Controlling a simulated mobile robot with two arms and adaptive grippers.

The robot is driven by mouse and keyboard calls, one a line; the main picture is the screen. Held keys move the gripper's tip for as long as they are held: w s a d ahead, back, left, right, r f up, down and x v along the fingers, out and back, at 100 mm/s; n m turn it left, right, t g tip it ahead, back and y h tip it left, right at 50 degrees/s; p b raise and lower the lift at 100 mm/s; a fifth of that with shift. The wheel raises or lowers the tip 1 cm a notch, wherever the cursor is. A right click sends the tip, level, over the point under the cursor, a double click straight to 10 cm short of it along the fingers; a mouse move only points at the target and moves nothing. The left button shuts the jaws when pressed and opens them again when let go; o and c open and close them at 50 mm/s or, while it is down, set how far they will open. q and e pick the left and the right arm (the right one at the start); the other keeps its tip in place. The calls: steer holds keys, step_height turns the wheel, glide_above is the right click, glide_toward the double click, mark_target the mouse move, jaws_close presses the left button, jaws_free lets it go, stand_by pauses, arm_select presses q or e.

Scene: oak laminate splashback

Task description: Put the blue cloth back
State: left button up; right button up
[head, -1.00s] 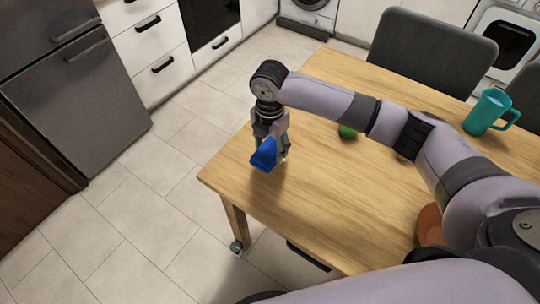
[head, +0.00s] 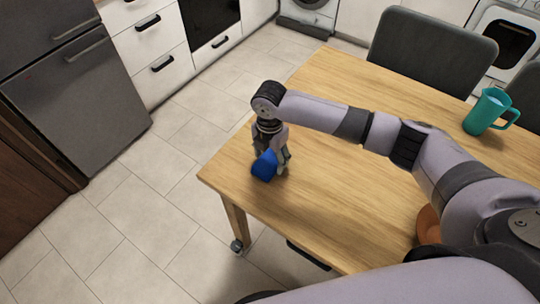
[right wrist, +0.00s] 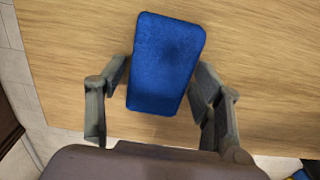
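The blue cloth (head: 264,166) is a folded, block-like piece near the left corner of the wooden table. My right gripper (head: 271,167) points down at it, with its fingers on either side. In the right wrist view the cloth (right wrist: 163,62) lies between the two fingers (right wrist: 163,75), whose tips come up to its sides; I take it as shut on the cloth. The cloth looks tilted and at or just above the table top; exact contact is hidden. My left gripper is not in view.
The wooden table (head: 330,205) has free room around the cloth; its left edge and corner are close. A teal mug (head: 487,112) stands at the right. A brown-orange round object (head: 429,226) is partly hidden by my arm. Dark chairs (head: 432,50) stand behind.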

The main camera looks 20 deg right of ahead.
mark_target(270, 159)
steer(key=shift+o, duration=1)
step_height(270, 159, up, 12)
steer(key=shift+r+b, duration=0.2)
steer(key=shift+b, duration=0.25)
